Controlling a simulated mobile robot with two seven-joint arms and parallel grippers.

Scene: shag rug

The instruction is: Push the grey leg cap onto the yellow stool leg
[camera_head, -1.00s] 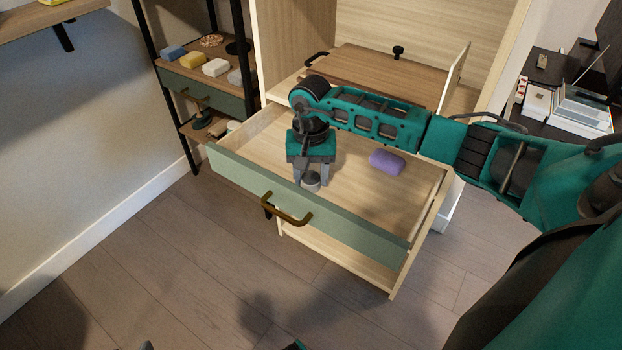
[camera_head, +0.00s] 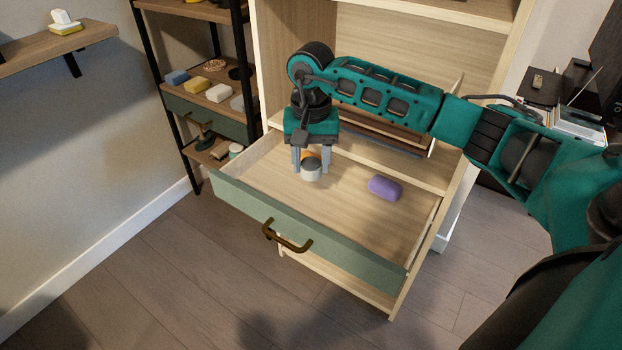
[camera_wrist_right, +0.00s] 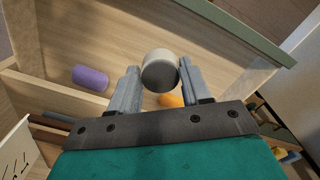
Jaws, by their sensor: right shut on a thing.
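My right gripper (camera_head: 312,170) points down over the open drawer. Its two grey fingers are shut on the grey leg cap (camera_head: 311,173), a short round piece with a pale top. In the right wrist view the cap (camera_wrist_right: 160,72) sits between the fingertips (camera_wrist_right: 158,84). A small orange-yellow piece (camera_wrist_right: 172,100) shows behind the cap, partly hidden by a finger. I cannot tell whether the cap touches it or what it is. No yellow stool leg can be made out clearly. My left gripper is out of view.
The drawer (camera_head: 245,196) with its brass handle (camera_head: 287,238) is pulled out. A purple rounded block (camera_head: 385,188) lies in it, right of my gripper. A black-framed shelf (camera_head: 190,100) with coloured blocks stands at the left. Open floor lies in front.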

